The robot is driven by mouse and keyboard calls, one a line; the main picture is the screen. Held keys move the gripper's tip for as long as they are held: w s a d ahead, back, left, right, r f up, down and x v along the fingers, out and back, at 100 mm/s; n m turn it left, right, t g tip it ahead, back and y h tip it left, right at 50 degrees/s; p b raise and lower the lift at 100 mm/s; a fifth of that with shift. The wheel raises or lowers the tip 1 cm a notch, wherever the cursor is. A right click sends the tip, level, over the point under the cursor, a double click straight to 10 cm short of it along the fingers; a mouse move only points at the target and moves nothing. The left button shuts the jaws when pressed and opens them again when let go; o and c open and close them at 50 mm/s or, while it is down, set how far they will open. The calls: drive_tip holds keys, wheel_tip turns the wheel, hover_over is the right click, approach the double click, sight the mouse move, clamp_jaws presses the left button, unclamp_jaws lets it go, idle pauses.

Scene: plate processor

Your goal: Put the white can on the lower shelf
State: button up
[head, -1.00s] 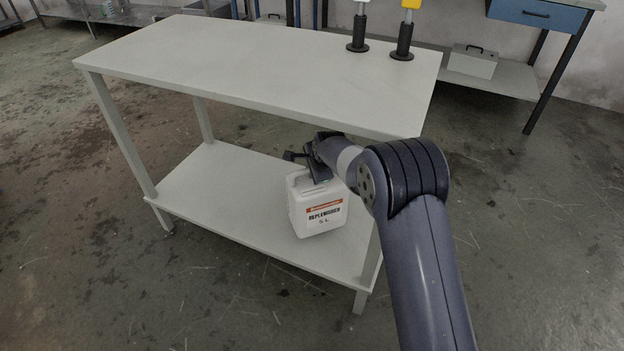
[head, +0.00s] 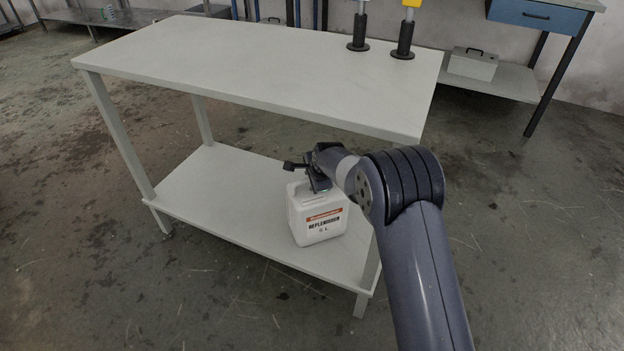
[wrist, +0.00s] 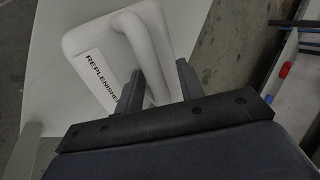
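The white can (head: 318,230), with an orange band and a "REPLENISHER" label, is at the right end of the lower shelf (head: 215,195), near its front edge. It stands about upright; I cannot tell whether its base touches the shelf. My gripper (head: 318,184) is at the can's top, under the tabletop's right front edge. In the wrist view the fingers (wrist: 158,88) are on either side of the can's handle (wrist: 152,30), close against it, and the gripper appears shut on it. The can's underside is hidden.
The tabletop (head: 250,75) lies above the shelf, with its legs close to my arm on the right. The shelf's left part is clear. A blue-drawer bench (head: 540,14) stands at back right.

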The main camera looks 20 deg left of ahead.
drive_tip(key=p+v, duration=0.1)
drive_tip(key=v, duration=0.2)
drive_tip(key=shift+w, duration=0.1)
drive_tip(key=s+d+p, duration=0.2)
drive_tip(key=s+d, duration=0.6)
drive_tip(key=s, duration=0.1)
drive_tip(key=shift+s, duration=0.2)
